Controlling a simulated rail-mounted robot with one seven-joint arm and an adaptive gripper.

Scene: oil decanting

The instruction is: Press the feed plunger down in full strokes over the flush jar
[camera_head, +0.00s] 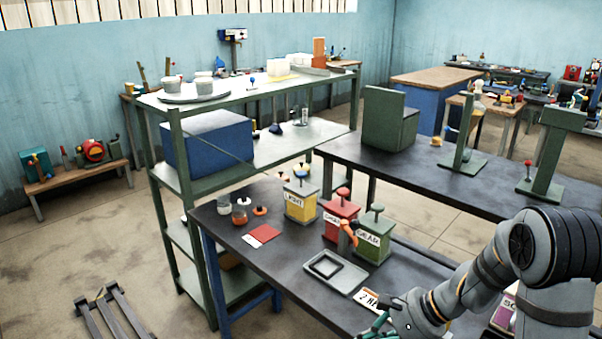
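Three pump boxes with knobbed plungers stand on the dark near table: a yellow one labelled LIGHT (300,207), a red one (336,226) and a green one that seems to read GEAR (374,243). Their plunger knobs are blue (300,174), red (343,193) and green (377,208). I cannot tell which is the feed plunger. Small jars (239,215) stand at the table's left end; I cannot tell which is the flush jar. My gripper (374,331) is low at the bottom edge, apart from the boxes and partly cut off; its finger opening is unclear.
A grey tray (335,272) lies in front of the boxes, with a lettered card (374,299) near my gripper. A red and white card (261,236) lies by the jars. A purple box (503,316) is partly behind my arm. A green shelf rack (180,150) stands left.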

